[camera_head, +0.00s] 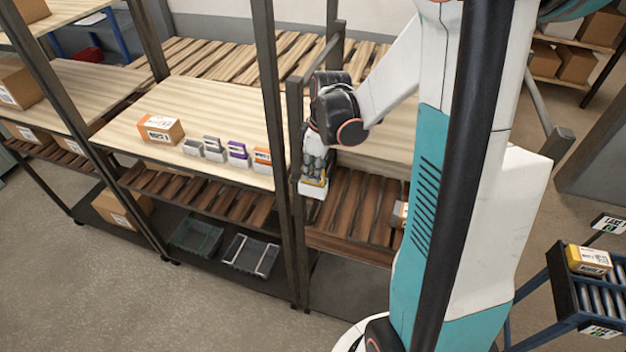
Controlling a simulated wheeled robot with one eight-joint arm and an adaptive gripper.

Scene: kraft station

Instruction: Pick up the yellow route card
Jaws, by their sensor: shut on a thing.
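The yellow route card (319,183) shows as a small yellow patch between the fingers of my gripper (316,177). My gripper points down and is shut on the card, at the front of the shelving just right of a dark upright post. A white block-like holder (311,190) shows right below the card. The fingers hide most of the card, and I cannot tell whether it is still in the holder or clear of it.
Several similar holders with grey, purple (237,149) and orange (262,155) cards stand on the wooden shelf (215,100) to the left, beside an orange-and-white box (160,129). Dark posts (272,100) rise close to my gripper. A yellow box (588,260) sits on a roller stand at right.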

